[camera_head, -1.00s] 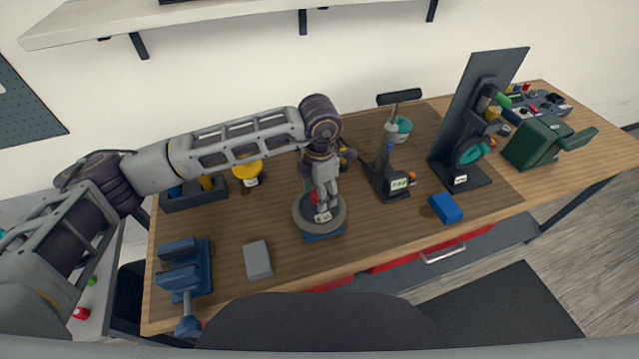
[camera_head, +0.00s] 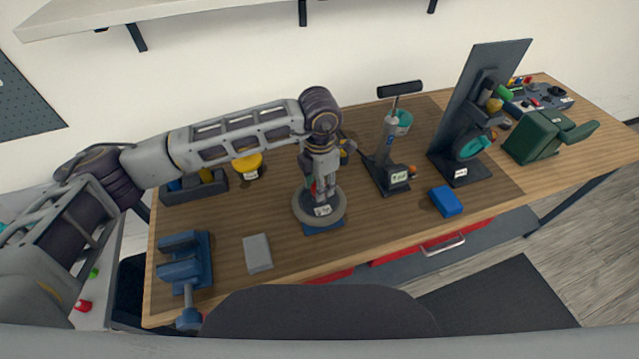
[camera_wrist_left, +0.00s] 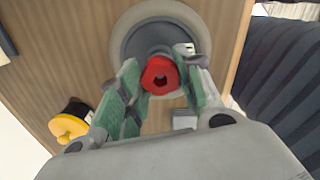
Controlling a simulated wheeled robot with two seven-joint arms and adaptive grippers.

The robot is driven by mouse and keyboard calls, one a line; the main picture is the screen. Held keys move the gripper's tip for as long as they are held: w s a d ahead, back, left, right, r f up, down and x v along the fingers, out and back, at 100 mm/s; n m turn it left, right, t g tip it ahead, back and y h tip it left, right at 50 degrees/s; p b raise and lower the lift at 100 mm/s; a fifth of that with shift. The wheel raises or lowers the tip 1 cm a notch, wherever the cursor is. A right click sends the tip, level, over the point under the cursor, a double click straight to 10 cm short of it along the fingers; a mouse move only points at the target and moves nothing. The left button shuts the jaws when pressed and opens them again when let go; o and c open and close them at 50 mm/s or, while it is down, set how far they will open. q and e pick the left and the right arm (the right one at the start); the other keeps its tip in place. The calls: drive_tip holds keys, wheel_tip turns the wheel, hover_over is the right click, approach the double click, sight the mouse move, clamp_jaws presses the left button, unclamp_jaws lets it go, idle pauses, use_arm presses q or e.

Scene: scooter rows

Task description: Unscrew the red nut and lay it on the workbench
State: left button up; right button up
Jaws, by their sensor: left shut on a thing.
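The red nut (camera_wrist_left: 160,76) is between the fingers of my left gripper (camera_wrist_left: 158,85) in the left wrist view, its dark centre hole facing the camera. In the head view my left gripper (camera_head: 319,188) points down over the round grey wheel (camera_head: 305,215), and only a sliver of red shows between its fingers. The gripper is shut on the nut. The wheel lies flat on a blue base (camera_head: 323,229) on the workbench (camera_head: 390,235). The wheel's ring also shows behind the nut in the left wrist view (camera_wrist_left: 190,25). I cannot tell whether the nut still touches the wheel's axle. My right gripper is out of view.
A blue vise (camera_head: 184,262) and a grey block (camera_head: 257,253) stand front left. A yellow-topped item (camera_head: 247,165) and dark tray (camera_head: 200,189) are behind. A pump (camera_head: 388,150), blue box (camera_head: 446,202) and upright panel (camera_head: 476,95) stand right. Bare wood lies between grey block and wheel.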

use_arm(q)
drive_tip(key=shift+n+b, duration=0.35)
drive_tip(key=shift+n, duration=0.95)
drive_tip(key=o, duration=1)
drive_tip(key=shift+o, duration=0.2)
drive_tip(key=shift+r, duration=0.1)
wheel_tip(320, 180, up, 12)
drive_tip(key=shift+o, duration=0.2)
